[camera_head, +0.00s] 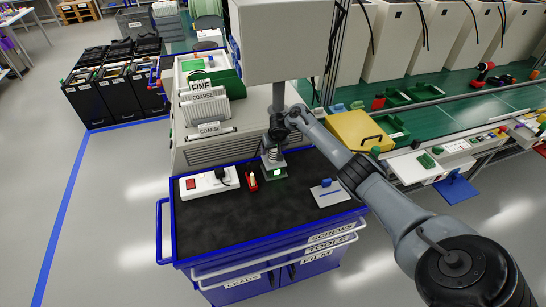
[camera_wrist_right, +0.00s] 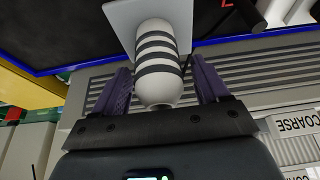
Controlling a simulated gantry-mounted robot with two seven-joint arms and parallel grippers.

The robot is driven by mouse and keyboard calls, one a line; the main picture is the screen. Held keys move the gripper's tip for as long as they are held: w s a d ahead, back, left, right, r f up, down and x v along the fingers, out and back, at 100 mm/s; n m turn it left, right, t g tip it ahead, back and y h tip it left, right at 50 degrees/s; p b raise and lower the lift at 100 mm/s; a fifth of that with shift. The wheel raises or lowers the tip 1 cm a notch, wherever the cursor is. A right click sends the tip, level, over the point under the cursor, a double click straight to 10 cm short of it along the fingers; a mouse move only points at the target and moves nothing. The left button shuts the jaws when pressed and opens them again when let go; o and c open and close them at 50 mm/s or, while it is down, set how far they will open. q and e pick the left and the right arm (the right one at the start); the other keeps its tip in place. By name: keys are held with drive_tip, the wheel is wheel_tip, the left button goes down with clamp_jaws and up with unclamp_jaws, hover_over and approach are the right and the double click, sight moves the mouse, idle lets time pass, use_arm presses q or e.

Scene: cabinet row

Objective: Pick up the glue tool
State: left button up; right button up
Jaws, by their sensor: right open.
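A white cylinder (camera_wrist_right: 158,45) with dark bands and a rounded end stands between the fingers of my right gripper in the right wrist view. I take it for the glue tool, though I cannot be sure. A pale flat plate (camera_wrist_right: 122,22) is at its far end. My right gripper (camera_wrist_right: 160,72) is open, with one purple-grey finger on each side of the cylinder. In the head view, the right gripper (camera_head: 273,150) is low over the back of the cart's black top and partly hides the banded cylinder. My left gripper is not in view.
On the black cart top (camera_head: 235,235) are a white power strip (camera_head: 208,183), a small red item (camera_head: 252,181) and a white pad with a blue part (camera_head: 328,193). The cart's front is clear.

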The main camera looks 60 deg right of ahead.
drive_tip(key=shift+w+d+f, duration=0.15)
drive_tip(key=shift+f, duration=0.35)
drive_tip(key=c, duration=1)
drive_tip(key=shift+o, duration=0.2)
drive_tip(key=shift+r, duration=0.1)
